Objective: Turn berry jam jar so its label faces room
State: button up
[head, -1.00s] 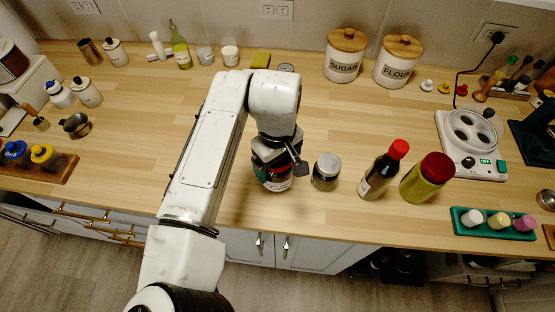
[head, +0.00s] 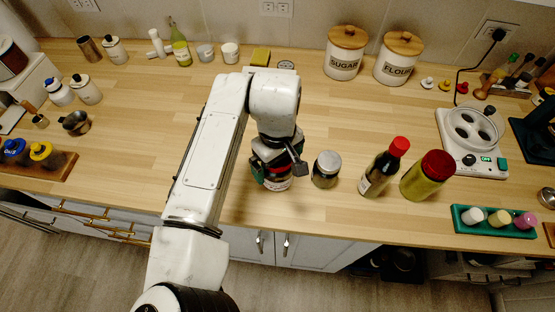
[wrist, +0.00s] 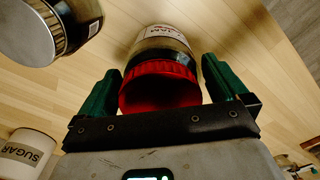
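The berry jam jar (head: 279,184) stands upright on the counter near its front edge, partly hidden under my arm and gripper in the head view. Some pale label shows on its front side there. In the wrist view the jar (wrist: 160,87) shows its red lid close to me, and a white label with "JAM" lettering at the top of the picture. My gripper (wrist: 160,66) is open, with one green finger on each side of the jar and narrow gaps between. In the head view my gripper (head: 273,170) is low over the jar.
A grey-lidded jar (head: 326,169) stands just right of the jam jar. A dark red-capped bottle (head: 384,168) and a yellow-green red-lidded jar (head: 426,178) stand farther right. Sugar (head: 346,54) and flour (head: 397,60) canisters stand at the back. The counter (head: 135,130) left of my arm is fairly clear.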

notch_tip(320, 180, up, 11)
jog(key=shift+f+b, duration=0.1)
jog(key=shift+b, duration=0.75)
